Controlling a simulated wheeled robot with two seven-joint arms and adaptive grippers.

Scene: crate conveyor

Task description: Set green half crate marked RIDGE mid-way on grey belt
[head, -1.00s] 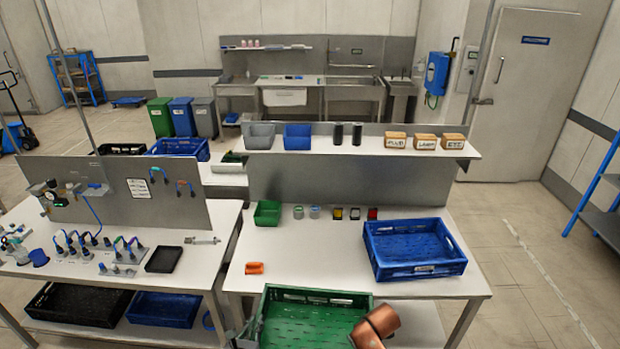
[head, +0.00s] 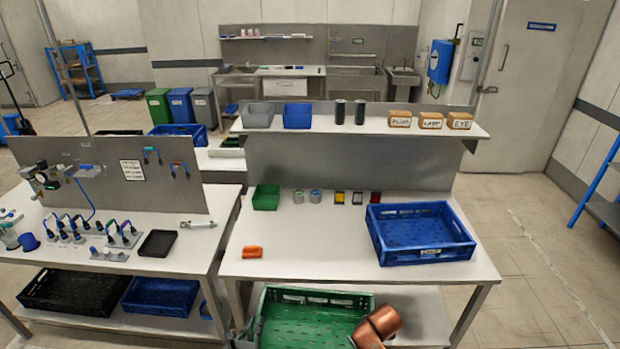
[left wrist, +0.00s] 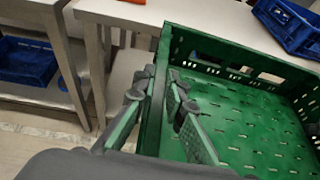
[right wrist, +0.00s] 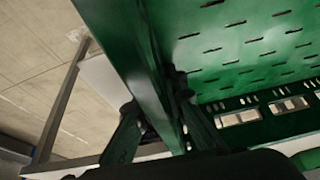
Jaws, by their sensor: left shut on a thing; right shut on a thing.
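The green crate (head: 318,293) is at the bottom of the head view, in front of the table's front edge, with slotted floor and walls. It shows in the left wrist view (left wrist: 255,122) and right wrist view (right wrist: 240,62). I cannot read a RIDGE mark. My left gripper (left wrist: 166,85) is shut on the crate's left wall, one finger on each side; in the head view it (head: 245,335) is partly cut off. My right gripper (right wrist: 152,100) is shut on the opposite wall. In the head view my copper-coloured arm link covers that side. I see no grey belt.
A blue crate (head: 420,253) stands on the right of the white table (head: 330,245). An orange part (head: 252,252) and a small green bin (head: 266,197) are to its left. A second table (head: 190,258) stands to the left. Open floor (head: 530,270) is at the right.

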